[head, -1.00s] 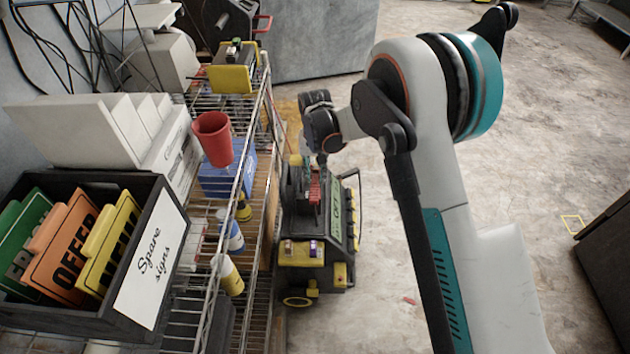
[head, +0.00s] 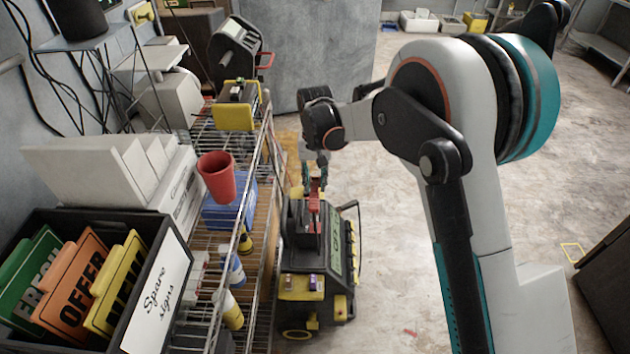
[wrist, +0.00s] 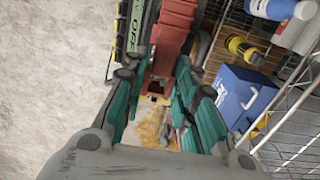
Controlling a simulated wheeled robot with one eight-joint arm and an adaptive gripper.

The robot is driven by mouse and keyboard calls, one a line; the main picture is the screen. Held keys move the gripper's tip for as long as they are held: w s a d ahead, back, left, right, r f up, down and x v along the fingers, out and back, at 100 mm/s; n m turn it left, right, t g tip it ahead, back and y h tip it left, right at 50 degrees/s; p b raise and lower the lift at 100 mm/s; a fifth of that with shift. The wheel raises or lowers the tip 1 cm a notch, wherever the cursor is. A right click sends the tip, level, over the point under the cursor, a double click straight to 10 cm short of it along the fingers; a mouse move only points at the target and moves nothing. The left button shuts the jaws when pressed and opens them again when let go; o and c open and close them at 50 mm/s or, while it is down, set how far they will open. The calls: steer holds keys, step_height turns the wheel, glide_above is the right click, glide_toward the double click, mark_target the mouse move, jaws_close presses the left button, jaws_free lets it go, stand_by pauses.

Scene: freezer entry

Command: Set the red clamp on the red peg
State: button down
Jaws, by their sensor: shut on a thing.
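The red clamp (head: 314,201) is held in my gripper (head: 315,178), just above the dark cart (head: 318,258). Its red body (wrist: 176,32) also shows between the teal fingers of my gripper (wrist: 162,72) in the wrist view, with a squared lower end toward the camera. The fingers are shut on it. I cannot make out the red peg in either view. Whether the far end of the clamp still touches the cart is hard to tell.
The wire shelf (head: 262,165) runs close along the left of the cart. It bears a red cup (head: 216,177), a blue box (head: 228,208), and a black box of signs (head: 140,255). A yellow holder (head: 234,117) sits farther back.

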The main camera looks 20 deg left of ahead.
steer(key=shift+r+p, duration=0.6)
steer(key=shift+r, duration=0.75)
